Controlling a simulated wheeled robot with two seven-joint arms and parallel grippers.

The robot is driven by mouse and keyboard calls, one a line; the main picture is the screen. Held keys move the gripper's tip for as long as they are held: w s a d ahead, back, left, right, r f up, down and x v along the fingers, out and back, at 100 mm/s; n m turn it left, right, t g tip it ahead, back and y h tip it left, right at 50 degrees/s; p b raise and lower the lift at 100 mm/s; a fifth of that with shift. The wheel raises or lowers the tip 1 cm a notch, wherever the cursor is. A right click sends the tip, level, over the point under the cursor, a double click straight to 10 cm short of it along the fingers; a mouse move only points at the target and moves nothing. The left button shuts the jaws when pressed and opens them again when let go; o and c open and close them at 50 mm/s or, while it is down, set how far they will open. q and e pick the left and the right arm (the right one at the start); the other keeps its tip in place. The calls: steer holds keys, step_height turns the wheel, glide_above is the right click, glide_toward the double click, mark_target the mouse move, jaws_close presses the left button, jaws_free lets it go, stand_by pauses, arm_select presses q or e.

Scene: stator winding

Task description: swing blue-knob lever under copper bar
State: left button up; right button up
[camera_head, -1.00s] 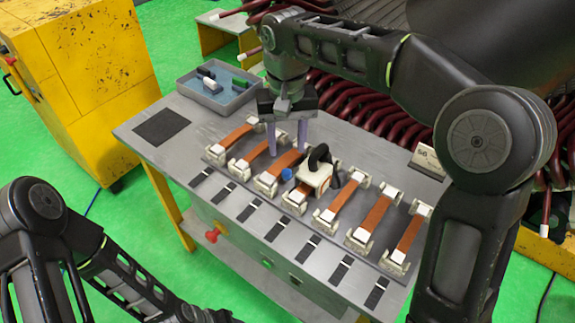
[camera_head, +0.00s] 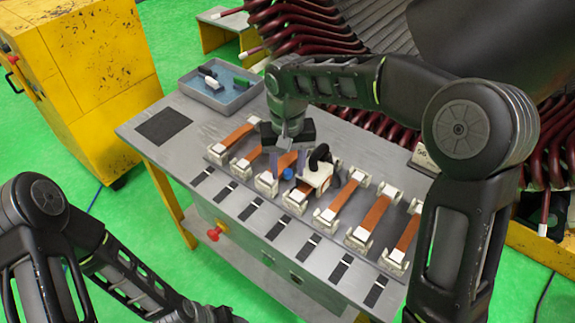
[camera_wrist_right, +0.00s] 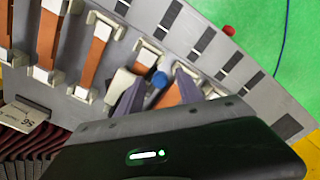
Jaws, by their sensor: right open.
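The lever's blue knob (camera_head: 288,173) sits beside a white clamp block (camera_head: 316,178) with a black curved handle, near the middle of the row of copper bars. My right gripper (camera_head: 288,163) is open, its two purple-grey fingers pointing down on either side of the knob. In the right wrist view the blue knob (camera_wrist_right: 160,79) lies between the open fingers, with a gap to each; I cannot tell whether they touch anything. A copper bar (camera_wrist_right: 172,97) shows behind the knob. The lever's arm is mostly hidden. My left arm enters at lower left; its gripper is out of frame.
Several copper bars, such as this one (camera_head: 373,215), lie in white holders along the grey table (camera_head: 205,125). A blue-grey tray (camera_head: 237,99) with small parts stands at the back left. A red button (camera_head: 214,234) is on the front.

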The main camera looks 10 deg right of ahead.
steer(key=shift+c, duration=0.3)
jaws_close()
